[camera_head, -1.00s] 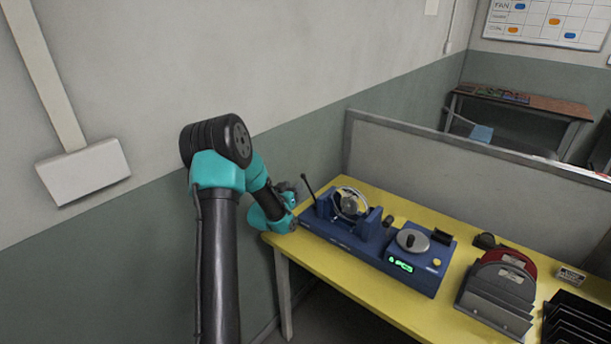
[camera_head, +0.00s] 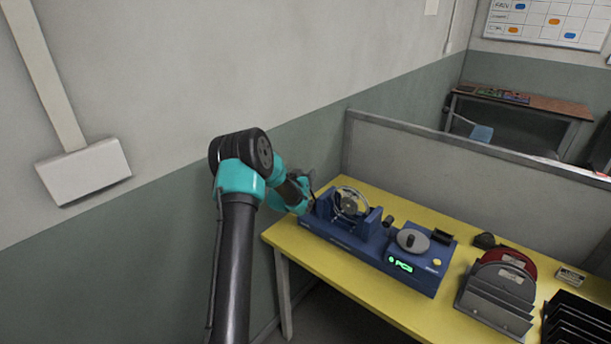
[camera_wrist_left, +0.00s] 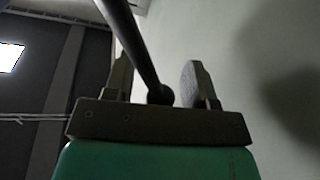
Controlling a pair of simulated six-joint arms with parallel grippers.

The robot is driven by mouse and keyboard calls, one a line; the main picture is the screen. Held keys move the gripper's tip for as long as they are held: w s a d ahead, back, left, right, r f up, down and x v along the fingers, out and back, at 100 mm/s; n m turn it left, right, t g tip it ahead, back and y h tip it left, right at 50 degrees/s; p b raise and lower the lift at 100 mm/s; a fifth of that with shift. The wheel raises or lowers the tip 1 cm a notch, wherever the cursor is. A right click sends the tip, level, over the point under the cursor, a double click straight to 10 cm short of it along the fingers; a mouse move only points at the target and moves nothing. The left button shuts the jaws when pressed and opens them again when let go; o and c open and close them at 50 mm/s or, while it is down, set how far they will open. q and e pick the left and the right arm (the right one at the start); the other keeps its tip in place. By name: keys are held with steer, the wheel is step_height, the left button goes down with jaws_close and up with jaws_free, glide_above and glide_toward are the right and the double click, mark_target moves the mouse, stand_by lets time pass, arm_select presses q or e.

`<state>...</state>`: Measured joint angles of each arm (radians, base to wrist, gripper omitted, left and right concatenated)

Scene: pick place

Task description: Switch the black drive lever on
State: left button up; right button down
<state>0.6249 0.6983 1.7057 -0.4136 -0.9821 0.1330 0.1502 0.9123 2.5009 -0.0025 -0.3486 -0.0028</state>
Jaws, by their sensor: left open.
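The blue machine (camera_head: 352,228) stands on the yellow table, with a clear-rimmed wheel and a green lit display on its front. My left gripper (camera_head: 306,188) is at the machine's left end, where the black lever stands, and mostly hides the lever in the head view. In the left wrist view, the black lever (camera_wrist_left: 137,45) ends in a round knob that shows between the two fingers of my left gripper (camera_wrist_left: 158,80). The fingers are open, with a gap on the right side of the knob. Whether either finger touches the lever cannot be told. My right gripper is not in view.
The yellow table (camera_head: 385,310) has a clear front strip. File holders (camera_head: 497,292) and black trays (camera_head: 580,325) stand to the right. A grey partition (camera_head: 440,165) runs behind the table, and the wall is close behind my left arm.

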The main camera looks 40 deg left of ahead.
arm_select(q)
jaws_close()
stand_by(0.3)
steer(key=d+m, duration=0.1)
steer(key=d+r+m, duration=0.1)
steer(key=d+m, duration=0.1)
steer(key=d+r+m, duration=0.1)
steer(key=shift+w+d+t, duration=0.15)
steer(key=shift+w+t, duration=0.05)
steer(key=shift+t, duration=0.2)
jaws_free()
stand_by(0.4)
steer(key=shift+s, duration=0.15)
